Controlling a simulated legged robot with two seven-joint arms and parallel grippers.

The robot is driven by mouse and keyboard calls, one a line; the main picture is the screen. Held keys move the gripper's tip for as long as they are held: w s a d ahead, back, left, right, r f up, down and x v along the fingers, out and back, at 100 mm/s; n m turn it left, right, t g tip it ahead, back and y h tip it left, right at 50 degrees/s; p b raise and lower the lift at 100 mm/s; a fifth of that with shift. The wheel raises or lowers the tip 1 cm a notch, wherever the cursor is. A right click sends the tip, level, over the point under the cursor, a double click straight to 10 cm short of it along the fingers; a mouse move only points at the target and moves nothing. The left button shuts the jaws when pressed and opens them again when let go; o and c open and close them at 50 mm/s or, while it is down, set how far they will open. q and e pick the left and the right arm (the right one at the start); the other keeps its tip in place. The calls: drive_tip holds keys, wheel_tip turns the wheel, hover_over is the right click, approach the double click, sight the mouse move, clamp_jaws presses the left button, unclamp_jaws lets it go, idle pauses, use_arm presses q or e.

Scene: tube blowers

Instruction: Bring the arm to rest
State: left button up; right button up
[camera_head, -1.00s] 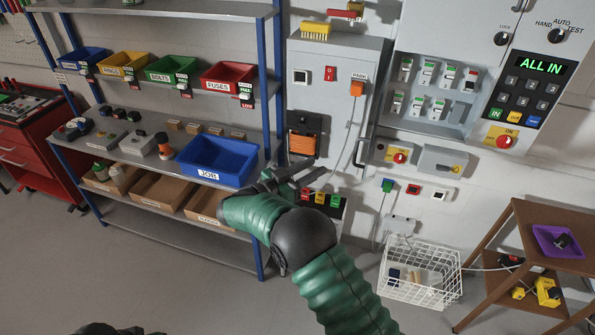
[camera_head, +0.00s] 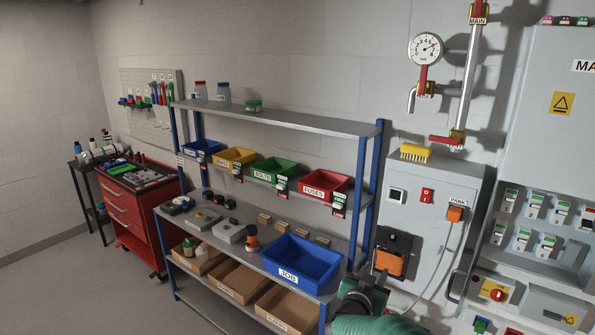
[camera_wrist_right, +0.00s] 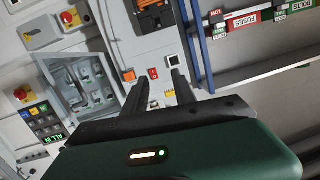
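My right arm comes in at the bottom of the head view, in green sleeving. Its gripper (camera_head: 372,279) is in front of the right end of the shelf rack, near the grey cabinet. In the right wrist view the gripper (camera_wrist_right: 160,76) has its two dark fingers apart, with nothing between them. The grey cabinet with its red switch shows beyond the fingertips. My left arm and gripper are not in view.
The grey cabinet (camera_head: 425,225) has an orange PARK plug (camera_head: 455,214) with a hanging cable. A red tool cabinet (camera_head: 128,210) stands at the left.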

drive_tip(key=s+a+f+n+g+y, duration=0.1)
drive_tip(key=s+a+f+n+y, duration=0.15)
drive_tip(key=s+y, duration=0.2)
drive_tip(key=s+a+f+n+g+y, duration=0.2)
drive_tip(key=s+f+n+y, duration=0.15)
drive_tip(key=s, duration=0.25)
drive_tip(key=s+d+f+g, duration=0.1)
drive_tip(key=s+f+g, duration=0.3)
drive_tip(key=s, duration=0.9)
drive_tip(key=s+f+n+g, duration=0.1)
drive_tip(key=s+f+g, duration=0.3)
drive_tip(key=s, duration=0.9)
drive_tip(key=shift+d+f, duration=0.35)
drive_tip(key=shift+f, duration=0.2)
drive_tip(key=shift+w, duration=0.1)
